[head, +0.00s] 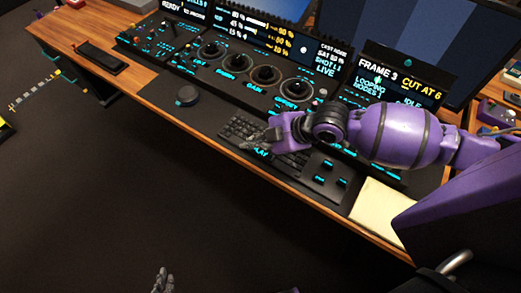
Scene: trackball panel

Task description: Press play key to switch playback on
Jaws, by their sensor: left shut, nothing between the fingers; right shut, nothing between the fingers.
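My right gripper (250,144) is shut and empty, low over the black keyboard (236,129) at the front of the panel. A cyan label reading roughly "PLAY" (262,153) shows just below its fingers. The play key itself is not clearly visible; the gripper may cover it. I cannot tell whether the fingertips touch anything. A small screen (400,75) reads "FRAME 3", "CUT AT 6" and "IDLE". My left gripper (163,279) is shut and empty at the bottom edge, well away from the panel, with only its fingers showing.
Several dark keys (322,180) with cyan labels lie right of the keyboard. A cream pad (377,207) lies at the right. The floor in front is clear.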

